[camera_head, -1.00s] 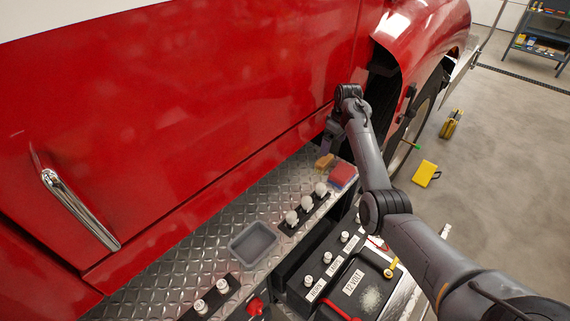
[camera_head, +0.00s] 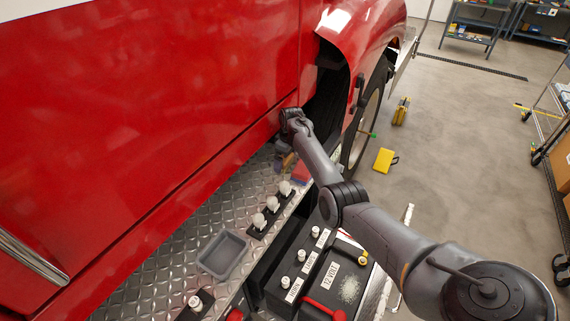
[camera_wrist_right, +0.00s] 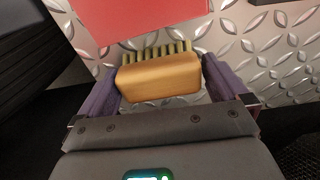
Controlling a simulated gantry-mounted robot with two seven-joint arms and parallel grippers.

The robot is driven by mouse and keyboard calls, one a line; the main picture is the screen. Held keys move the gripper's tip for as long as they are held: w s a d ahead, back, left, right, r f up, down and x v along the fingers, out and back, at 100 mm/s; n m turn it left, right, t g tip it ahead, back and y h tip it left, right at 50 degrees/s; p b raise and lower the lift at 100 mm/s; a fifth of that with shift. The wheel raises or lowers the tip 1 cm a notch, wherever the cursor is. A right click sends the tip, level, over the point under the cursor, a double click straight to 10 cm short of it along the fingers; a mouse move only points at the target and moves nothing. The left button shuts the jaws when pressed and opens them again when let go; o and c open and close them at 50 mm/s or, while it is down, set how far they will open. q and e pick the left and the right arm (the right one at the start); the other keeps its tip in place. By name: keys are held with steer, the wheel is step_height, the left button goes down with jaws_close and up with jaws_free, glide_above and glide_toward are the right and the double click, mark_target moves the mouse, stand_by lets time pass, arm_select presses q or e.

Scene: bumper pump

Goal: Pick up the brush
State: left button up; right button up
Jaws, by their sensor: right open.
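The brush (camera_wrist_right: 158,78) has a tan wooden block and yellowish bristles. In the right wrist view it lies on the diamond-plate step between the two fingers of my right gripper (camera_wrist_right: 163,85). The fingers are open on either side of it; I cannot tell whether they touch it. In the head view the brush (camera_head: 288,161) is small and partly hidden by my right gripper (camera_head: 283,155), which is low over the step by the red truck. My left gripper is not in view.
A red block (camera_head: 301,173) sits right beside the brush. Light bulbs in a black holder (camera_head: 270,212), a grey tray (camera_head: 223,254) and a 12-volt battery (camera_head: 325,270) are nearer. The red truck body (camera_head: 150,110) walls off the left side.

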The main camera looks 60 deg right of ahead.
steer(key=shift+f, duration=0.3)
steer(key=c, duration=0.7)
steer(key=shift+r, duration=0.1)
